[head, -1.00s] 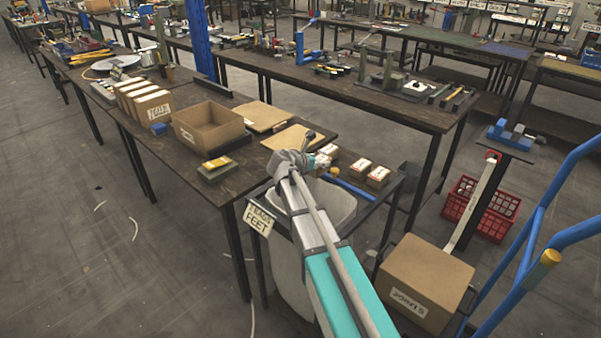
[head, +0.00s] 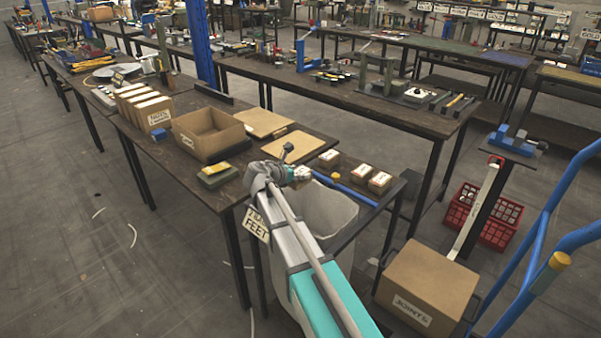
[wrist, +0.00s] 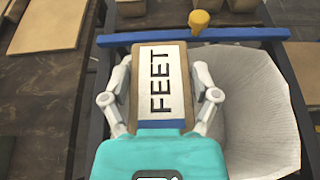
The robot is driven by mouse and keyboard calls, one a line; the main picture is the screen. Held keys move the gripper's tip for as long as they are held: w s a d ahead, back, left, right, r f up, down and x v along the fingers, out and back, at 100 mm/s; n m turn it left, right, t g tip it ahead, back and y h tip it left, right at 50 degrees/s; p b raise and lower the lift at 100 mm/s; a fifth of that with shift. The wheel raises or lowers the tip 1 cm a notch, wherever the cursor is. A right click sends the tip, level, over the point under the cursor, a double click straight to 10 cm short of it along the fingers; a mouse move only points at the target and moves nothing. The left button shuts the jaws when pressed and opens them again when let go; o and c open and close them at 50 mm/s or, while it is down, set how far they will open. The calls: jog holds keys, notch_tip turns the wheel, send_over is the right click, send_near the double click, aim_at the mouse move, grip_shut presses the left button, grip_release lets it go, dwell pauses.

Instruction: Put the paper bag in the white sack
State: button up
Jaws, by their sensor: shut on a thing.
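The paper bag (wrist: 161,82), brown with a white label reading FEET, sits between the fingers of my gripper (wrist: 160,98) in the wrist view. The fingers press on both its sides. In the head view my gripper (head: 292,174) is above the near end of the table, and the bag is hard to make out there. The white sack (head: 328,212) hangs open at the table end, partly hidden by my arm. In the wrist view the sack (wrist: 255,105) gapes to the right of the bag and lower down.
A blue bar (wrist: 245,34) with a yellow knob runs just beyond the bag. Several small labelled packs, one at the right (head: 380,181), stand behind the sack. An open carton (head: 208,133) is on the table. A closed box (head: 428,285) stands right of the sack.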

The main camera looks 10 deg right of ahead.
notch_tip(320, 180, down, 12)
jog(key=b, duration=1.1)
jog(key=shift+s+b, duration=0.15)
jog(key=shift+b, duration=0.25)
